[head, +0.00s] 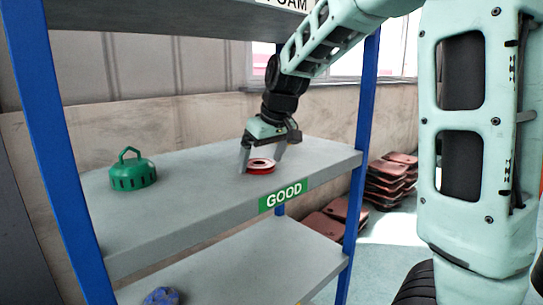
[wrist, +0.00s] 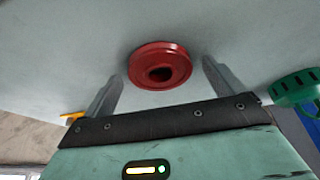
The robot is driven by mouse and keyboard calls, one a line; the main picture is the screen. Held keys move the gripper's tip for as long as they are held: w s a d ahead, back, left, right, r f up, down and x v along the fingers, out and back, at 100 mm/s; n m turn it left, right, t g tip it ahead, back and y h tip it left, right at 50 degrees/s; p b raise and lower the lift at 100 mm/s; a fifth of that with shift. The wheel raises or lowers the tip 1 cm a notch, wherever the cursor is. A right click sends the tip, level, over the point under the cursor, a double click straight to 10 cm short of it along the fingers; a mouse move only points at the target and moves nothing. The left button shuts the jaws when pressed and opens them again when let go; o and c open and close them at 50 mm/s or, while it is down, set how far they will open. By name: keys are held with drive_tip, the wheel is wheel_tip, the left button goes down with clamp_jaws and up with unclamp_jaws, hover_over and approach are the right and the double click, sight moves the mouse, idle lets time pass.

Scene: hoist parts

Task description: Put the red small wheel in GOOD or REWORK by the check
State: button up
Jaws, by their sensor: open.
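The red small wheel (head: 260,166) lies flat on the grey shelf (head: 195,200) that carries the green GOOD label (head: 283,195). In the wrist view the red small wheel (wrist: 160,66) shows a raised rim and a dark centre hole. My gripper (head: 262,168) is open, with one finger on each side of the wheel. In the wrist view gaps show between the wheel and both fingers of my gripper (wrist: 160,85). No REWORK label is in view.
A green slotted cap with a handle (head: 133,171) stands on the same shelf to the left. A blue object (head: 162,296) lies on the shelf below. Blue posts (head: 358,130) frame the shelf. Stacked reddish-brown pieces (head: 388,180) stand behind at right. The shelf between cap and wheel is clear.

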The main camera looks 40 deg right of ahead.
sight(269, 167)
drive_tip(key=v, duration=0.5)
drive_tip(key=shift+s+r, duration=0.2)
drive_tip(key=shift+s, duration=0.1)
drive_tip(key=s+p, duration=0.4)
drive_tip(key=s, duration=0.7)
drive_tip(key=shift+s+d, duration=0.2)
drive_tip(key=shift+f, duration=0.2)
drive_tip(key=a+f+n+g+y, duration=0.1)
drive_tip(key=a+f+n+g, duration=0.35)
drive_tip(key=a, duration=1.05)
drive_tip(key=s+a+f+n, duration=0.2)
drive_tip(key=s+a+f, duration=0.6)
drive_tip(key=s+a, duration=0.5)
drive_tip(key=shift+f+n+h, duration=0.25)
drive_tip(key=shift+n+h, duration=0.05)
drive_tip(key=shift+n, duration=0.05)
